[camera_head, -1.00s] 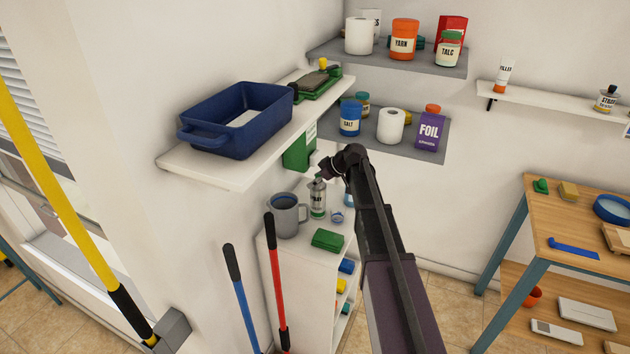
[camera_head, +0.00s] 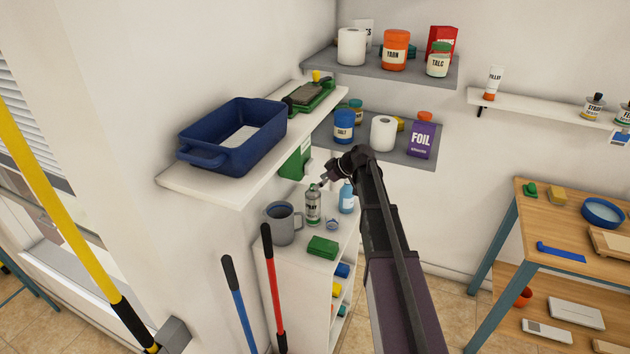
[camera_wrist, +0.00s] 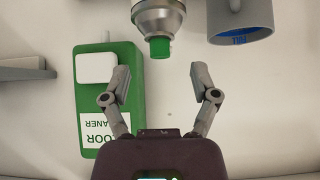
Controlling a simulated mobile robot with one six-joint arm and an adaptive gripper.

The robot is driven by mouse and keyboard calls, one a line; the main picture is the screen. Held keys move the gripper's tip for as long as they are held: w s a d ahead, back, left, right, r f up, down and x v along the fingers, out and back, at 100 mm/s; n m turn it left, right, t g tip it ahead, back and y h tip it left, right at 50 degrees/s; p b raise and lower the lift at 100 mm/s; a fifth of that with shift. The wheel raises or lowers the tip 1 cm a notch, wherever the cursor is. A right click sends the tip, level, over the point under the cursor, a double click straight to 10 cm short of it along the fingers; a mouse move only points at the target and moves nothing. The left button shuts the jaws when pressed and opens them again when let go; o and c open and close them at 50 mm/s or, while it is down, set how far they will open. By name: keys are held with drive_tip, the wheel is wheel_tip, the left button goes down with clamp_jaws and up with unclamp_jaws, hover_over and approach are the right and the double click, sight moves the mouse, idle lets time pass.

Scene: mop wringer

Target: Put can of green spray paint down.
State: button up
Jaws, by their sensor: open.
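The can of green spray paint (camera_head: 313,207) stands upright on the top of the white cabinet, between a grey mug and a blue bottle. In the wrist view the can (camera_wrist: 158,18) shows its silver shoulder and green nozzle at the top centre, beyond the fingertips. My gripper (camera_head: 326,183) is just above and to the right of the can in the head view. In the wrist view my gripper (camera_wrist: 168,82) has its fingers spread with nothing between them. The can is apart from the fingers.
The grey mug (camera_head: 284,223) stands left of the can and the blue bottle (camera_head: 346,198) right. A green floor cleaner container (camera_wrist: 105,95) is close to the left finger. A shelf with a blue tub (camera_head: 235,135) overhangs nearby.

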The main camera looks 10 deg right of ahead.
drive_tip(key=p+v, duration=0.3)
drive_tip(key=v, duration=0.3)
drive_tip(key=shift+p, duration=0.4)
drive_tip(key=shift+d, duration=0.1)
drive_tip(key=shift+s, duration=0.15)
drive_tip(key=s+a+f+m+g+h, duration=0.1)
drive_tip(key=s+a+m+h, duration=0.1)
drive_tip(key=s, duration=0.7)
drive_tip(key=s+a+f+m+g+h, duration=0.2)
drive_tip(key=s+m, duration=0.3)
drive_tip(key=s, duration=0.5)
drive_tip(key=s+a+f+m+g+h, duration=0.2)
drive_tip(key=s+m+h, duration=0.1)
drive_tip(key=s, duration=0.6)
drive_tip(key=shift+s+f+m, duration=0.2)
drive_tip(key=shift+s+m, duration=0.2)
drive_tip(key=shift+m, duration=0.2)
